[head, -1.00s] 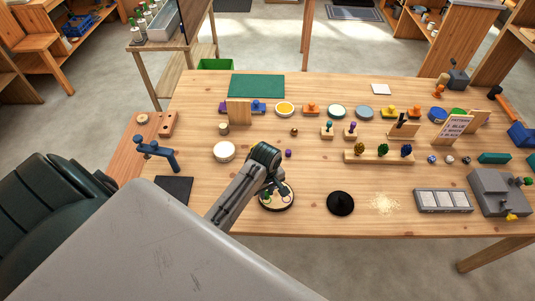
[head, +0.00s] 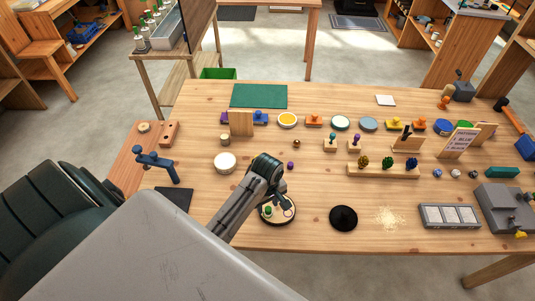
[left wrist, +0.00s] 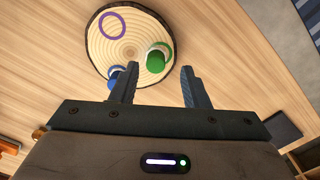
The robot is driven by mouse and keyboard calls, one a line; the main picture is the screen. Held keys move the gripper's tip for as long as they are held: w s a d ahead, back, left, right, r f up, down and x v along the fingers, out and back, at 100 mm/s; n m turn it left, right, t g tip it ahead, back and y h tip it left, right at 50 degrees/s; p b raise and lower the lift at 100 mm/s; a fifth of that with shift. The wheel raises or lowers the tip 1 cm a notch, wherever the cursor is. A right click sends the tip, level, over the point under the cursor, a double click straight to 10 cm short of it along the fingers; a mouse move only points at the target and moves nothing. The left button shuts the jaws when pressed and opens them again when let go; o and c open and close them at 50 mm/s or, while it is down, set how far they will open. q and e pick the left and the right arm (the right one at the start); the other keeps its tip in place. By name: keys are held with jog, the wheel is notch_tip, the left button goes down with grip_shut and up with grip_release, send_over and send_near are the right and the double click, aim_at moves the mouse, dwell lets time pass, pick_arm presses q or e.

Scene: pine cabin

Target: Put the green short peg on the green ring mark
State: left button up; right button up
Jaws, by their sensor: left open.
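A round wood slice (head: 277,221) lies on the table near its front edge. In the left wrist view the slice (left wrist: 105,48) bears a purple ring mark (left wrist: 111,27). The green short peg (left wrist: 155,60) stands upright on it, with part of a green ring mark (left wrist: 167,47) showing beside and behind its base; I cannot tell if it is centred. A blue peg (left wrist: 113,83) stands near the slice's edge, partly behind a finger. My left gripper (left wrist: 159,80) is open and empty, its fingers apart from the green peg. My right gripper is not in view.
A blue clamp-like tool (head: 157,163) is at the left.

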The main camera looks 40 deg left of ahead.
aim_at(268, 210)
pick_arm(q)
notch_tip(268, 210, up, 9)
jog(key=p, duration=0.1)
jog(key=shift+r, duration=0.2)
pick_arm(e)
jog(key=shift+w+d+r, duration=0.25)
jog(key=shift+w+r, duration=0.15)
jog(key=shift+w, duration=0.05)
pick_arm(q)
jog(key=shift+d, duration=0.1)
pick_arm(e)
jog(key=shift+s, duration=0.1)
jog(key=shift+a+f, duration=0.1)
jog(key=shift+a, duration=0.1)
pick_arm(q)
jog(key=shift+s, duration=0.1)
dwell(0.3)
